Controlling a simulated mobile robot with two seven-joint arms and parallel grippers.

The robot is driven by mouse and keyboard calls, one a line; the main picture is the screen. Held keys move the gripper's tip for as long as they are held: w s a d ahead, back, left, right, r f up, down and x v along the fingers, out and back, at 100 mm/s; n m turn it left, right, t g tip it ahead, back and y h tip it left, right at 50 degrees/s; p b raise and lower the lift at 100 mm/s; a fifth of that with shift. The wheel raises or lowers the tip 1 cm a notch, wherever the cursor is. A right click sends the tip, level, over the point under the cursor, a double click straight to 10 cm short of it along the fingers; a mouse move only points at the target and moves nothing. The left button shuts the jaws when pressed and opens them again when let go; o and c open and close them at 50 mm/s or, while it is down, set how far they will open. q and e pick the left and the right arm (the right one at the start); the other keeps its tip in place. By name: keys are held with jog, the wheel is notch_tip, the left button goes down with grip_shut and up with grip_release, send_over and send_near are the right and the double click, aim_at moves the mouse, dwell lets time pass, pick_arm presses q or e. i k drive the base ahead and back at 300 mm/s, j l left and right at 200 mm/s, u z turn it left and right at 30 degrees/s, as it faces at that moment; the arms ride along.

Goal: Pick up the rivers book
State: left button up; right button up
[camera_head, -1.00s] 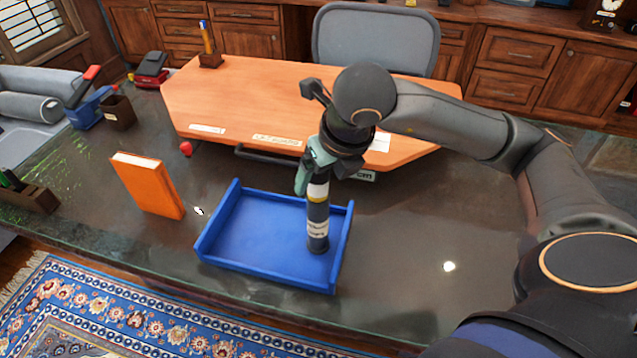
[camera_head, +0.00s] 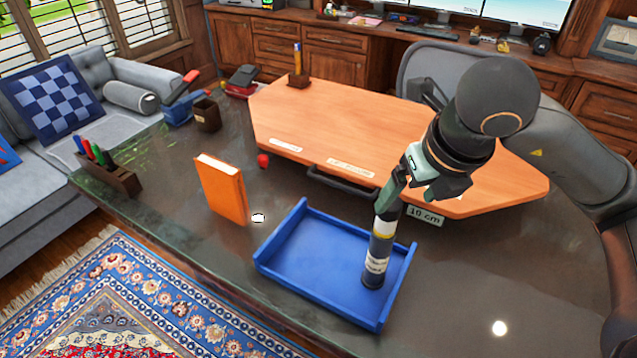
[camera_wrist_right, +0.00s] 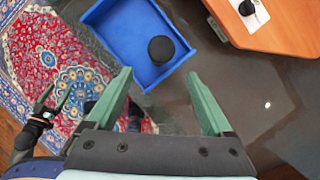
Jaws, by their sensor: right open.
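An orange book (camera_head: 221,188) with a pale page edge stands upright on the dark desk, left of the blue tray. I cannot read a title on it. A dark cylinder with pale labels (camera_head: 377,250) stands upright in the blue tray (camera_head: 300,262). My right gripper (camera_head: 391,192) is over the tray, by the cylinder's top and well right of the book. In the right wrist view its fingers (camera_wrist_right: 160,88) are wide apart with nothing between them; the cylinder's round top (camera_wrist_right: 161,48) shows beyond them. My left gripper (camera_wrist_right: 54,100) shows small there, over the rug, its fingers apart.
A pen holder (camera_head: 108,172) stands on the desk's left end. A small red object (camera_head: 263,160) and a small white one (camera_head: 258,217) lie near the book. An orange wooden board (camera_head: 350,130) lies behind the tray. The desk right of the tray is clear.

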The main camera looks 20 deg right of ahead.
aim_at(222, 182)
jog(key=i+j, duration=0.5)
jog(key=j, duration=0.15)
jog(key=i+j, duration=0.5)
jog(key=j, duration=0.15)
